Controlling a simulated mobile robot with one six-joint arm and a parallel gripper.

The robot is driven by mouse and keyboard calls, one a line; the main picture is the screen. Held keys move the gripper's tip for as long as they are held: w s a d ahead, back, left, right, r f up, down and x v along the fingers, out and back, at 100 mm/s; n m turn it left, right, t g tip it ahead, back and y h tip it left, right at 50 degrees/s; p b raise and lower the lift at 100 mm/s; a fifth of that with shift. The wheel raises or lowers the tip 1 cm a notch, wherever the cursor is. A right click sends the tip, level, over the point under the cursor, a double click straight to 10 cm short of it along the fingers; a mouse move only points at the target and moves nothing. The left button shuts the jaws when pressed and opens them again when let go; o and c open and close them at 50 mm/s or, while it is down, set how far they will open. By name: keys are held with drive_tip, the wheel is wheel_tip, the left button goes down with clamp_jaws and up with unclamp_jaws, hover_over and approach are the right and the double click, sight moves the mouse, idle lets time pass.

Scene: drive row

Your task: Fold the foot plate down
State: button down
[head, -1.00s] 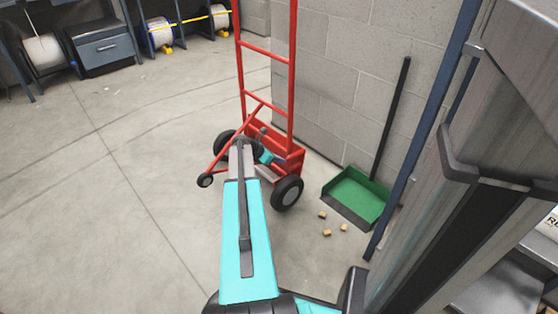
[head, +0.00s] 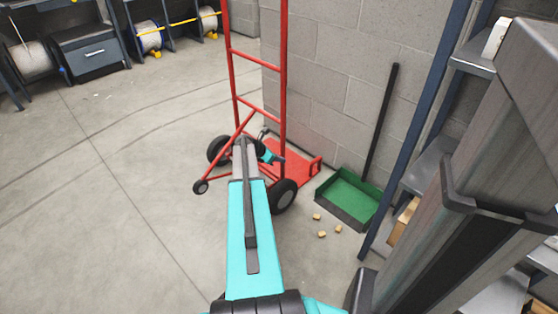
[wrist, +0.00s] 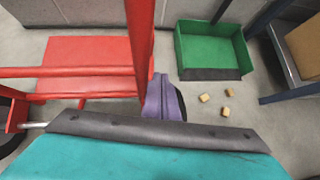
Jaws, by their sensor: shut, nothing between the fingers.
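The red hand truck (head: 283,70) stands upright by the block wall, on black wheels (head: 284,196). Its red foot plate (head: 299,170) lies down flat at the floor, reaching out toward the wall and the green dustpan. The plate (wrist: 90,50) also shows at the upper left of the wrist view, partly behind a red crossbar. My gripper (head: 276,158) is shut and empty, low at the truck's frame and above the near part of the plate. In the wrist view the closed fingers (wrist: 162,90) are right beside a red rail; I cannot tell whether they touch it.
A green dustpan (head: 347,198) with a black handle leans at the wall, right of the plate. Several small tan blocks (head: 322,234) lie before it. A shelf rack with a blue post (head: 402,130) stands at the right. The floor at left is open.

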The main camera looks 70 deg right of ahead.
drive_tip(key=shift+w+a, duration=0.1)
drive_tip(key=p+v, duration=0.4)
drive_tip(key=v, duration=0.9)
drive_tip(key=shift+r, duration=0.3)
drive_tip(key=shift+a, duration=0.1)
